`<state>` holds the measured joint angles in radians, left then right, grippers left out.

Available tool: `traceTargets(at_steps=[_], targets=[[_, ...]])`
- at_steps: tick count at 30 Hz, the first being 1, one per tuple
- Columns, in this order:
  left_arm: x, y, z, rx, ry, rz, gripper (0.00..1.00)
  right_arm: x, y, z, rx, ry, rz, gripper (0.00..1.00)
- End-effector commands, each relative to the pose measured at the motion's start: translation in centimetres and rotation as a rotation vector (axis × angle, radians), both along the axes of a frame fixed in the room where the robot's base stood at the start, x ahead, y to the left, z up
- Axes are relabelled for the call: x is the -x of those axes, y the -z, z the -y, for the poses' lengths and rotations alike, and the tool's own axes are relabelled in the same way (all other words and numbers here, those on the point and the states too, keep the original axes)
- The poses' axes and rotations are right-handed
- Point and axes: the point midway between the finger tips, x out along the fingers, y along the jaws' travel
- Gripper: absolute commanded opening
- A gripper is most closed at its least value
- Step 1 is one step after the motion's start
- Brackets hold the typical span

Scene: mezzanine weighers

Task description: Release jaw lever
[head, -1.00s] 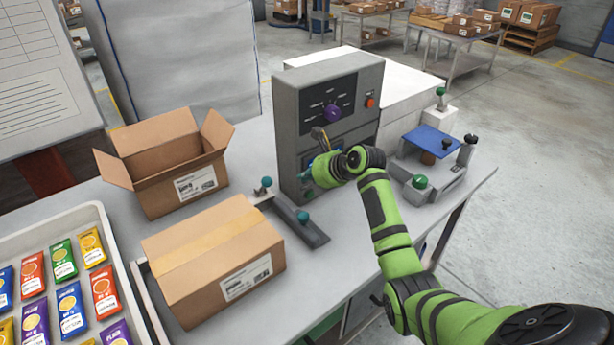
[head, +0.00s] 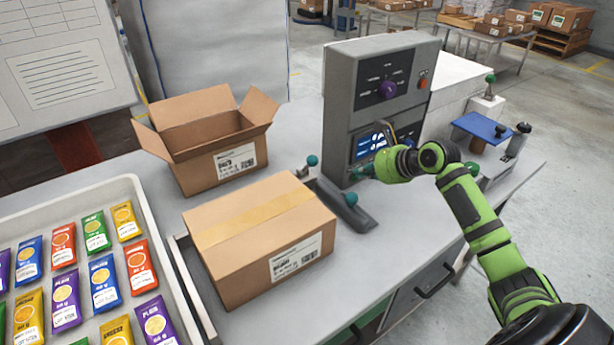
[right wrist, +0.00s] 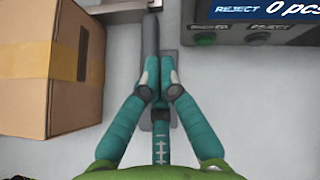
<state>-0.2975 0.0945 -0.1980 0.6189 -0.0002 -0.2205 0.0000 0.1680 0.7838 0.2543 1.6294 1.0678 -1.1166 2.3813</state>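A dark grey bar (head: 362,216) with a teal knob (head: 351,198) lies on the bench between the closed carton and the grey control cabinet. A second teal knob (head: 312,161) stands at its far end; I cannot tell which part is the jaw lever. My right gripper (head: 360,172) is just above the bar, before the cabinet. In the right wrist view, the teal fingers (right wrist: 158,78) converge over the bar (right wrist: 150,38), tips almost together, with nothing visible held. The fingers hide the near knob there. My left gripper is out of view.
The grey cabinet (head: 343,95) with a purple dial stands close behind my right gripper. A closed carton (head: 230,262) and an open carton (head: 200,172) stand left of the bar. A tray (head: 172,268) of coloured packets is at front left. A blue-topped fixture (head: 482,126) stands at right.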

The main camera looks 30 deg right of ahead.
Motion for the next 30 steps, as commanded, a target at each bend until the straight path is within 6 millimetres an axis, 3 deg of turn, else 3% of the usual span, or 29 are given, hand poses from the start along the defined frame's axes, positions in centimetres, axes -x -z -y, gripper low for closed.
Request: traceTargets(at_steps=[5, 16, 30], targets=[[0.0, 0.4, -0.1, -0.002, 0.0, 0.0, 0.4, 0.5, 0.1, 0.2, -0.001, -0.003, -0.005, 0.0], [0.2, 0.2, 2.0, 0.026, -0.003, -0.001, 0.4, -0.1, 0.3, 0.1, -0.004, -0.002, -0.003, 0.0], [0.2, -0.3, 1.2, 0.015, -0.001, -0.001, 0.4, -6.5, 5.7, -1.4, -0.004, -0.002, -0.005, 0.0]])
